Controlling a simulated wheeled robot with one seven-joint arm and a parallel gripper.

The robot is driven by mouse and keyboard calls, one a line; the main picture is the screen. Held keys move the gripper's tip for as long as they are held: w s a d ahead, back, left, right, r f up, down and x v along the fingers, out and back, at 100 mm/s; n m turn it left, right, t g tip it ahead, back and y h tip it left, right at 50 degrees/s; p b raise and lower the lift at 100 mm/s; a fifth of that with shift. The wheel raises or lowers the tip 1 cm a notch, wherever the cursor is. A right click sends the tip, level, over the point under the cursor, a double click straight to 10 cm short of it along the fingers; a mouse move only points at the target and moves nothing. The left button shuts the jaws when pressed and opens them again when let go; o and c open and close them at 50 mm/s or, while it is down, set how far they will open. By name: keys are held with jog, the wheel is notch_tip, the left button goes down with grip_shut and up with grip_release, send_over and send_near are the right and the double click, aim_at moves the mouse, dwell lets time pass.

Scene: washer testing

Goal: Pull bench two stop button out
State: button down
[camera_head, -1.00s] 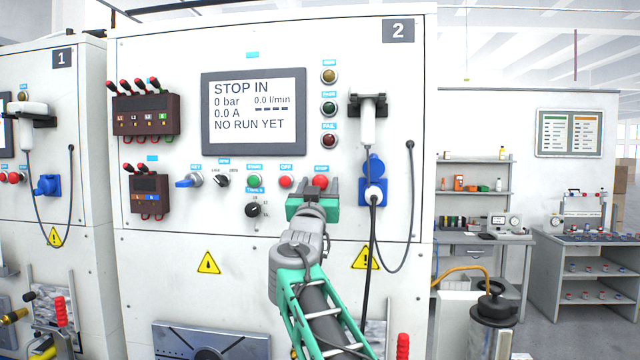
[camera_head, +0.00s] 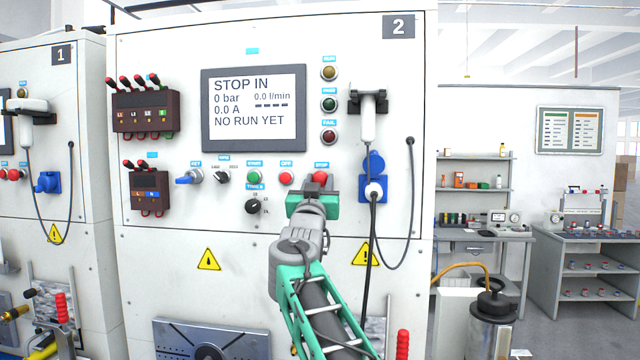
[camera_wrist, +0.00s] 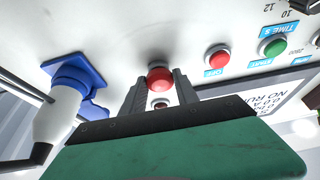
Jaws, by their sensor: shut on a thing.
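The red stop button (camera_head: 320,178) sits on the white front panel of bench two (camera_head: 180,240), under a blue STOP label. The bench's screen (camera_head: 253,110) reads "STOP IN", 0 bar, 0.0 A, "NO RUN YET". My gripper (camera_head: 320,188) is at the button. In the wrist view, the red stop button (camera_wrist: 160,80) is between the two grey fingers of my gripper (camera_wrist: 161,92), which are shut on it. The fingers and the green gripper body hide part of the button's surround in the head view.
A blue socket with a white plug (camera_head: 374,190) and hanging black cable is close to the right of my gripper. The red OFF button (camera_head: 286,179) and green START button (camera_head: 254,180) are to its left. Bench one (camera_head: 50,200) stands further left.

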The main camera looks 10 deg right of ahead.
dwell(0.7)
jog(key=shift+s+a+f+b, duration=0.15)
jog(key=shift+s+b, duration=0.35)
jog(key=shift+b, duration=0.4)
jog(key=shift+w, duration=0.1)
jog(key=c, duration=0.9)
grip_release()
jog(key=shift+c, duration=0.2)
jog(key=b+v, duration=0.4)
jog(key=v, duration=0.4)
